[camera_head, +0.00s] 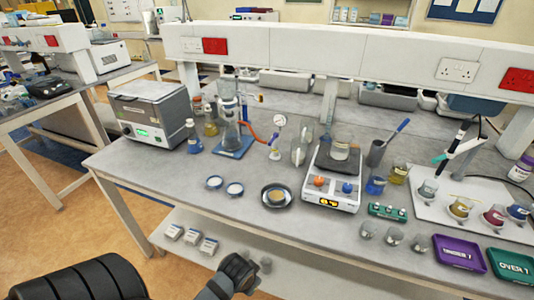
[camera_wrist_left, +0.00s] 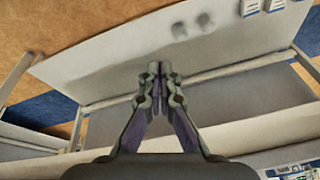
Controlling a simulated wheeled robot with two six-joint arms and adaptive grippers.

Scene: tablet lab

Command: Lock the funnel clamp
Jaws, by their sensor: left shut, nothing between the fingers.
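A glass filtration set-up (camera_head: 228,125) with a funnel on top (camera_head: 227,88) stands on a blue base (camera_head: 233,146) at the back left of the bench. A clamp seems to sit around the funnel joint, but it is too small to tell whether it is open or locked. An orange hose (camera_head: 255,134) runs from the glassware to a gauge (camera_head: 279,121). My left gripper (camera_head: 253,273) is low in front of the bench, far from the funnel. In the left wrist view its fingers (camera_wrist_left: 155,70) are together and empty. My right gripper is out of sight.
A grey water bath (camera_head: 152,112) stands left of the set-up, with small bottles (camera_head: 193,138) between. Dishes (camera_head: 235,189), a bowl (camera_head: 276,196) and a hotplate (camera_head: 334,180) occupy the front and right. White boxes (camera_head: 191,236) lie on the lower shelf. The bench's front-left surface is clear.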

